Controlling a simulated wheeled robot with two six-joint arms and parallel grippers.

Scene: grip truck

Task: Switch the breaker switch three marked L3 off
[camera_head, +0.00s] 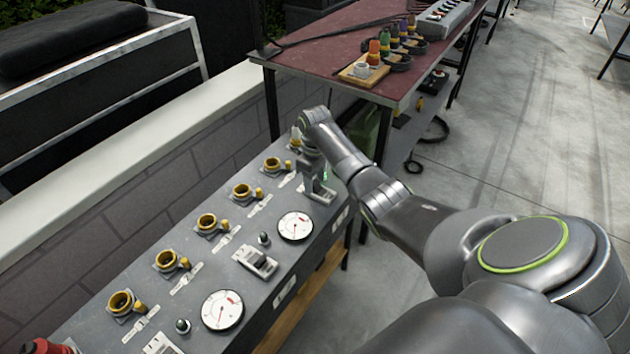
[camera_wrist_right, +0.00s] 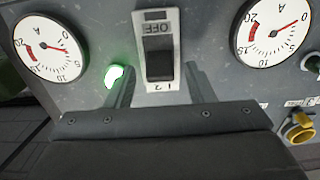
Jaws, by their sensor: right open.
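In the right wrist view a breaker switch (camera_wrist_right: 159,62) has a black rocker in a light plate. The word OFF shows upside down at its upper end. The marking at its lower end is partly cut off by my gripper, so I cannot read it for sure. My right gripper (camera_wrist_right: 160,68) is open, with one finger on each side of the switch. No contact with the rocker is clear. In the head view my right gripper (camera_head: 318,185) points down at the far part of the grey panel (camera_head: 190,275) and mostly hides this switch. My left gripper is out of view.
A lit green lamp (camera_wrist_right: 113,76) is beside the left finger. Gauges (camera_wrist_right: 50,48) and (camera_wrist_right: 272,32) flank the switch. Another breaker switch (camera_head: 256,262) and yellow sockets (camera_head: 208,225) are nearer on the panel. A red table (camera_head: 335,45) stands behind.

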